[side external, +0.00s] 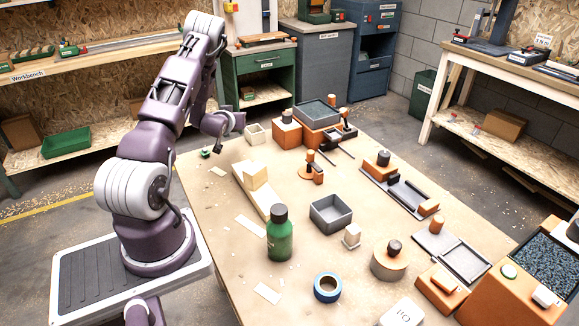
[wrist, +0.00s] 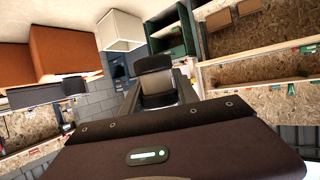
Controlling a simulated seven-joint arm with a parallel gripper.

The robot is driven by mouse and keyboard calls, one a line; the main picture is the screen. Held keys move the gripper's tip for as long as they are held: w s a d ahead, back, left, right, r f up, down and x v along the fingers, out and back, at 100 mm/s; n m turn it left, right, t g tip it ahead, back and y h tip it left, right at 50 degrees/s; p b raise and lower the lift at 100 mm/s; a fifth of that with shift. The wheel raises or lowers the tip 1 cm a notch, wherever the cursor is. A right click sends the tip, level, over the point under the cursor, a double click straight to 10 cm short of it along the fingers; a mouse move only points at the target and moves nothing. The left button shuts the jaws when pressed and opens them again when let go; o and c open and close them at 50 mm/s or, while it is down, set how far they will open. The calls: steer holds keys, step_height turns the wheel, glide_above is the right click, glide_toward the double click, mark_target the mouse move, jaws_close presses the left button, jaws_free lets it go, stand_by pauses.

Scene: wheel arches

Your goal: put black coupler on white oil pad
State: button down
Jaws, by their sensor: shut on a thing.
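The white oil pad (side external: 402,313) lies flat at the table's front edge, with dark "Oil" lettering and its lower part cut off by the frame. My gripper (side external: 219,147) is over the far left part of the table, well away from the pad. In the wrist view my gripper (wrist: 157,88) is shut on a dark piece, which I take to be the black coupler (wrist: 153,64). The side view is too small to show the held piece clearly.
A pale wooden block (side external: 256,178) stands near my arm. Bare tabletop shows at front left.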

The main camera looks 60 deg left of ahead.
steer(key=w+d+m+t+h, duration=0.3)
steer(key=w+d+m, duration=0.1)
steer(key=w+d, duration=0.6)
steer(key=w+d+r+m+t+h, duration=0.1)
steer(key=w+d+m+h, duration=0.25)
steer(key=d, duration=0.75)
steer(key=w+d+m+t+h, duration=0.1)
steer(key=w+d+m+h, duration=0.25)
steer(key=d, duration=0.75)
steer(key=w+d+r+m+t+h, duration=0.1)
steer(key=w+d+m+h, duration=0.2)
steer(key=d, duration=0.8)
step_height(320, 180, up, 2)
steer(key=m+g+h, duration=0.6)
steer(key=m+h, duration=0.4)
glide_above(417, 322)
step_height(417, 322, down, 10)
steer(key=shift+r, duration=0.15)
steer(key=c, duration=0.9)
jaws_free()
